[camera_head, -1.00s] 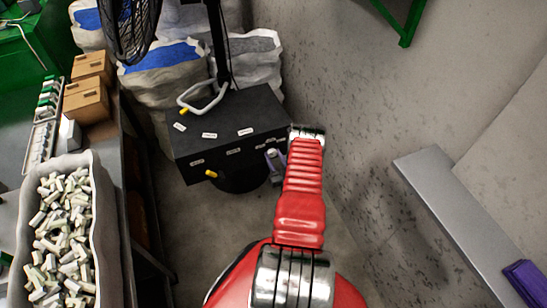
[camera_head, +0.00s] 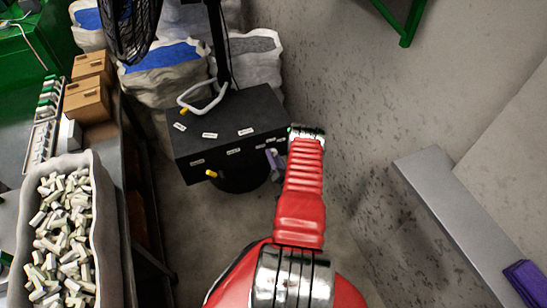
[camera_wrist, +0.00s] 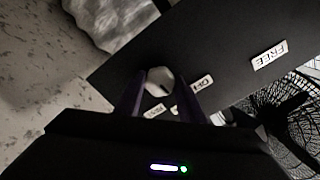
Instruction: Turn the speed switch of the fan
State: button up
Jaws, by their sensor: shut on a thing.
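The fan is a black cage (camera_head: 128,28) on a dark pole, with a black box (camera_head: 232,112) below it bearing small white labels. In the wrist view the box face (camera_wrist: 225,35) fills the upper right. A pale round speed switch (camera_wrist: 158,80) sits between the two purple fingers of my gripper (camera_wrist: 166,88), which are shut on it. Labels lie close beside it, partly hidden by the fingers. In the head view my gripper (camera_head: 273,161) is at the box's right front edge, largely hidden behind my red arm.
A yellow knob (camera_head: 211,174) sticks out of the box front, and a white looped handle (camera_head: 203,97) is above the box. Filled sacks (camera_head: 165,75) stand behind. A grey ledge (camera_head: 455,205) is at right.

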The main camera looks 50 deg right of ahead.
jog(key=shift+m, duration=0.5)
jog(key=o, duration=1)
jog(key=shift+o, duration=0.2)
jog(key=shift+s, duration=0.1)
jog(key=v, duration=1.3)
jog(key=shift+s+a, duration=0.2)
jog(key=shift+s, duration=0.05)
jog(key=shift+f, duration=0.1)
